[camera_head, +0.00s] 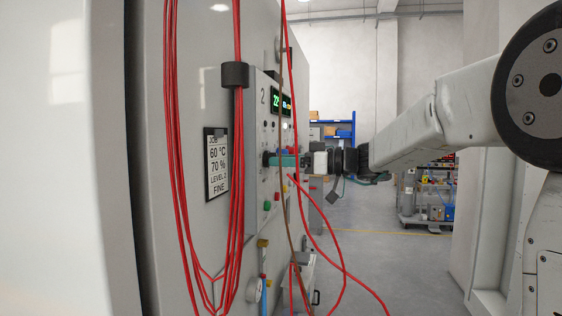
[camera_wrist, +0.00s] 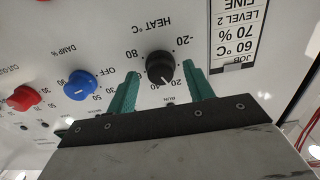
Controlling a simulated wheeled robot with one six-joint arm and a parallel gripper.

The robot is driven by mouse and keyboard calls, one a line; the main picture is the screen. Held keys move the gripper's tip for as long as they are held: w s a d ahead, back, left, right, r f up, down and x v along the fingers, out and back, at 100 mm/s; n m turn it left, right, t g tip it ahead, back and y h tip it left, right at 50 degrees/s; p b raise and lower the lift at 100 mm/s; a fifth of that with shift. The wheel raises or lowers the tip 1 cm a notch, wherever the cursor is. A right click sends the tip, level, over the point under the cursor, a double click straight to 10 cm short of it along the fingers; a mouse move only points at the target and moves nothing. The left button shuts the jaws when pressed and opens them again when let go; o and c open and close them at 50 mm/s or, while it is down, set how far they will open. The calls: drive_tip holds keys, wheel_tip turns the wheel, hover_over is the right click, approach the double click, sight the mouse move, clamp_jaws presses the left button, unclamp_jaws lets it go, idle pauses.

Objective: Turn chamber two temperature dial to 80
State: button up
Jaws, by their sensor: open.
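The black HEAT °C dial (camera_wrist: 160,67) is on the white panel and appears upside down in the wrist view. Its scale shows -20, 20, 40 and 80. Its white pointer line seems to point near the 20 mark. My gripper (camera_wrist: 160,72) is open, with one green finger on each side of the dial; I cannot tell whether they touch it. A green-lit display (camera_head: 281,101) above shows digits starting with 22.
A blue DAMP % dial (camera_wrist: 81,85) and a red dial (camera_wrist: 24,97) sit beside the black one. A job card (camera_head: 216,163) reads 60 °C, 70 %. Red cables (camera_head: 237,190) hang along the cabinet, some close to my gripper. Open floor (camera_head: 385,265) lies right.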

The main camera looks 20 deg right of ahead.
drive_tip(key=shift+w+a, duration=0.25)
drive_tip(key=shift+a, duration=0.25)
drive_tip(key=c, duration=1)
drive_tip(key=shift+m, duration=0.3)
drive_tip(key=shift+r+m, duration=0.15)
drive_tip(key=shift+m, duration=7.15)
drive_tip(key=shift+r+m, duration=0.1)
drive_tip(key=shift+m, duration=7.2)
